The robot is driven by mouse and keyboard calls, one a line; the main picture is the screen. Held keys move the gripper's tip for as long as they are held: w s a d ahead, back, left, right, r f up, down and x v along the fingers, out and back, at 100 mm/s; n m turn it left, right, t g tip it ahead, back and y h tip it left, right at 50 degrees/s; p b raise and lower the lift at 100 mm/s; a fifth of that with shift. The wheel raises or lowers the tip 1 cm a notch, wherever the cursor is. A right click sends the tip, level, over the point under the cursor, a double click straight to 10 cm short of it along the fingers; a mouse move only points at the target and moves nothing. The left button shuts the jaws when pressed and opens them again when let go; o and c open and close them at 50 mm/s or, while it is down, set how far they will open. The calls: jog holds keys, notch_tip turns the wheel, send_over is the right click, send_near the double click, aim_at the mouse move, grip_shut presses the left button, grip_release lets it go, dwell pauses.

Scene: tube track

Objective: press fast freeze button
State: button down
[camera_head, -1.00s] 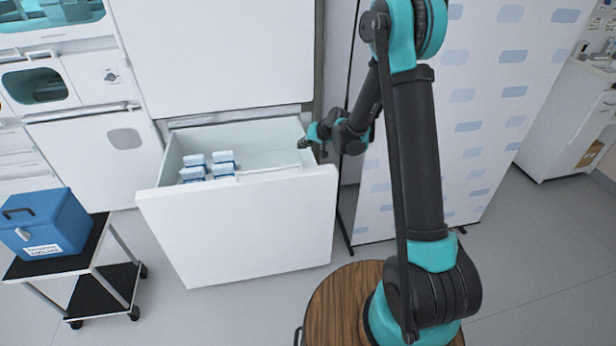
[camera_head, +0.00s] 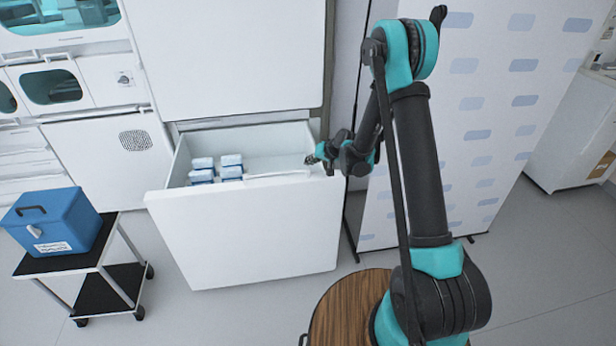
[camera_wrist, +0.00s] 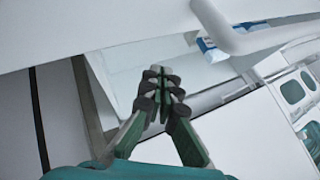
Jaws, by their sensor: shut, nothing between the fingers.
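The white freezer drawer (camera_head: 245,230) is pulled open below the tall white freezer front (camera_head: 225,60). Several white and blue boxes (camera_head: 216,169) sit inside it on the left. My gripper (camera_head: 312,159) is at the drawer's right side, near its upper rim. In the wrist view my gripper (camera_wrist: 158,78) is shut and empty in front of the open drawer. The drawer's white bar handle (camera_wrist: 250,40) and part of a box (camera_wrist: 208,46) show beyond the fingers. I cannot make out a fast freeze button in either view.
A blue box (camera_head: 55,222) with a label stands on a black cart (camera_head: 108,288) at the left. A white patterned panel (camera_head: 480,130) stands close to the right of the freezer. A round wooden top (camera_head: 345,308) is at the front. Grey floor is clear between cart and drawer.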

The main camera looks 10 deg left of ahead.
jog(key=shift+f, duration=1.9)
jog(key=shift+f, duration=0.4)
jog(key=shift+f, duration=0.25)
dwell(0.5)
jog(key=shift+s+f, duration=0.25)
jog(key=shift+f, duration=0.15)
dwell(0.8)
jog(key=shift+w+r, duration=0.3)
jog(key=shift+r, duration=0.4)
jog(key=shift+r, duration=0.15)
